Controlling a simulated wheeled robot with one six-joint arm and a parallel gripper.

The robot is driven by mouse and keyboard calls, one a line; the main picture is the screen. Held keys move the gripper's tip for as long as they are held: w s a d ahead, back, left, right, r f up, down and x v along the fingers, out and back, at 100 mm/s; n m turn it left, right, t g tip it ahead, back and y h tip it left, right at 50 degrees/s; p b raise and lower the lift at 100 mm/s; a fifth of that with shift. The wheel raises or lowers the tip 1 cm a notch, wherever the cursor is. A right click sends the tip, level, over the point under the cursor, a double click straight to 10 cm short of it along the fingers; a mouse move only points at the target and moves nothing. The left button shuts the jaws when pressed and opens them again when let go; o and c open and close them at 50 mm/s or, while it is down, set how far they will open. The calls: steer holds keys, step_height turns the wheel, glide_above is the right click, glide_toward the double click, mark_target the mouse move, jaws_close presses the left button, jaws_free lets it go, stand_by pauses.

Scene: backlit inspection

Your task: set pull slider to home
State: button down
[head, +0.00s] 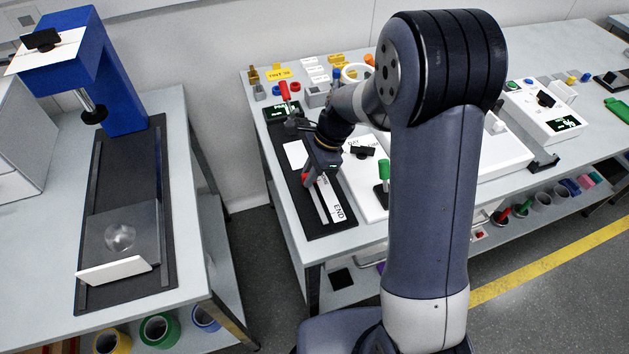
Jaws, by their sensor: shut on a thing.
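The pull slider is a long black track (323,224) lying along the left end of the right-hand bench. A white strip marked END (338,211) is at its near end, and another white plate (294,154) lies farther back on it. My gripper (308,181) points down over the middle of the track, between the white plate and the END mark. It is shut on the slider's handle, of which only a little red (305,180) shows at the jaws. The rest of the handle is hidden by the gripper. I cannot read a home mark.
Behind the track stands an upright red lever (284,91) by a small green display (287,109). A green-handled device (384,171) stands to the right on a white panel. A blue press (97,66) is on the left bench, across a gap. My arm hides the bench's middle.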

steer(key=shift+w+a, duration=0.1)
steer(key=shift+w, duration=0.2)
steer(key=shift+r, duration=0.1)
steer(key=c, duration=1.4)
jaws_free()
steer(key=shift+c, duration=0.2)
steer(key=v, duration=1)
steer(key=shift+d+r, duration=0.2)
steer(key=shift+r, duration=0.1)
steer(key=shift+w+f, duration=0.1)
steer(key=shift+f, duration=0.05)
